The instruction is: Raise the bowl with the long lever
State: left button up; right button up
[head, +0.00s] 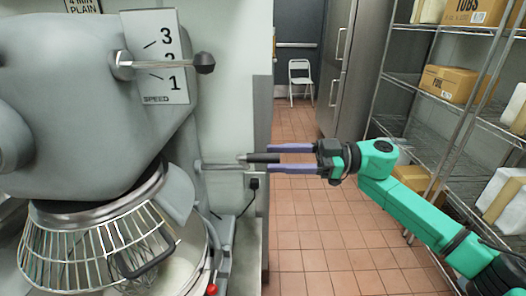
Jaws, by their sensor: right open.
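The grey stand mixer (95,100) fills the left side of the head view. Its metal bowl (187,265) is low under the mixer head, partly hidden by the wire guard and cut off by the lower edge. The long lever (222,167) is a thin metal rod pointing right from the mixer's side, roughly level, with a black grip at its end. My right gripper (271,158) is open, its two purple fingers above and below the black grip. Gaps show between the fingers and the grip; contact cannot be told. My left gripper is not in view.
A shorter speed lever (160,63) with a dark knob sticks out higher up, beside the speed plate (165,35). A wire guard (90,245) surrounds the bowl's top. Wire shelves with boxes (450,83) stand at the right. The tiled floor (310,230) between is clear.

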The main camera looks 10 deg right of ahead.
aim_at(244, 159)
jog(key=a, duration=0.1)
jog(key=w+a, duration=0.1)
jog(key=a, duration=0.1)
jog(key=shift+a, duration=0.3)
jog(key=shift+s, duration=0.1)
grip_shut()
jog(key=shift+f, duration=0.15)
dwell(0.9)
